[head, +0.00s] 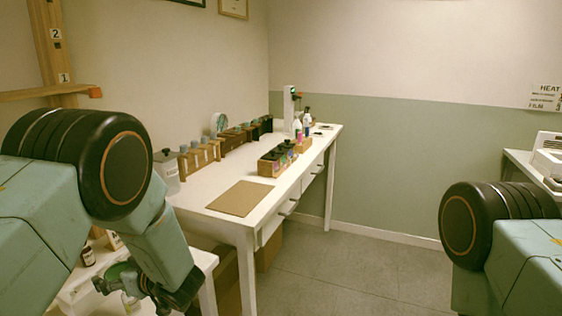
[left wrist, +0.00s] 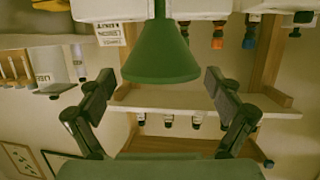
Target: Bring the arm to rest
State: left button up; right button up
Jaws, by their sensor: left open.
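My left gripper (head: 140,292) hangs low at the left in the head view, below my bent left arm, beside the white table and near a low white surface with small bottles. In the left wrist view the gripper (left wrist: 158,82) has its two dark fingers wide apart. A green cone-shaped thing (left wrist: 162,52) shows between and beyond the fingers, with a gap on either side; I cannot tell how far off it is. My right arm shows only in part at the right edge of the head view, and its gripper is out of view.
The white table (head: 190,200) carries a brown mat (head: 240,198), a wooden rack of dark-capped bottles (head: 278,158), a back row of wooden holders (head: 200,155) and a grey canister (head: 166,170). A wooden shelf post (head: 52,45) stands left. The grey floor (head: 350,275) is clear.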

pick_arm(q)
notch_tip(320, 180, up, 4)
jog(key=shift+s+r+p, duration=0.1)
jog(key=shift+p, duration=0.8)
jog(key=shift+f+b, duration=0.2)
jog(key=shift+b, duration=0.25)
pick_arm(e)
jog(key=shift+r, duration=0.85)
pick_arm(q)
jog(key=shift+f, duration=0.1)
pick_arm(e)
jog(key=shift+w, duration=0.1)
pick_arm(q)
jog(key=shift+d, duration=0.1)
pick_arm(e)
jog(key=shift+s+d, duration=0.1)
jog(key=shift+s, duration=0.1)
